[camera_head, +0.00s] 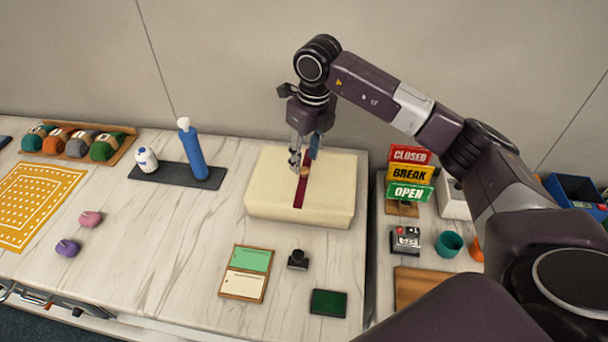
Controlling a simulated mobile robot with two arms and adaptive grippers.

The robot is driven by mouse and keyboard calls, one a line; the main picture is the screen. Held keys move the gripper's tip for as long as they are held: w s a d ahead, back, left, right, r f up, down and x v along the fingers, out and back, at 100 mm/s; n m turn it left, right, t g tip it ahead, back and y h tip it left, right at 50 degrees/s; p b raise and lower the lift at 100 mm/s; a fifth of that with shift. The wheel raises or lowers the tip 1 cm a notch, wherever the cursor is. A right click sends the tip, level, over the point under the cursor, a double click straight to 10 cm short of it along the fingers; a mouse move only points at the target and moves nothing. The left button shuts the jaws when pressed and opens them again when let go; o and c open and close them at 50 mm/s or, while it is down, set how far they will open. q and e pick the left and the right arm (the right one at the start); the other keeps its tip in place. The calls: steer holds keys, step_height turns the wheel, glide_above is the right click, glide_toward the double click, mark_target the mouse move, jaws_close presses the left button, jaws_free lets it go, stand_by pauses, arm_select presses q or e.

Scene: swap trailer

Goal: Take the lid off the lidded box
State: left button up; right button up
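The lidded box (265,196) is cream, wide and low, and sits on the marble-patterned counter below the wall. A dark red band (299,198) runs across its lid, with a small tan knob (304,171) near the middle. The lid is on the box. My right gripper (305,161) points down at the lid, with its fingers apart at the knob. One finger hides part of the knob's surroundings, and I cannot tell whether the fingers touch it. My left gripper is not in view.
A blue bottle (193,153) and a white jar (147,160) stand on a dark mat left of the box. A green-and-cream card board (246,273), a black stamp (298,260) and a green pad (328,303) lie in front. Stacked signs (409,174) stand right.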

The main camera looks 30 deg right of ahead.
mark_target(304, 169)
steer(key=shift+w+d+f+p, duration=0.15)
steer(key=shift+f+p, duration=0.15)
steer(key=shift+f, duration=0.7)
steer(key=shift+w+f+p, duration=0.15)
steer(key=shift+f+p, duration=0.1)
steer(key=shift+f, duration=0.7)
jaws_close()
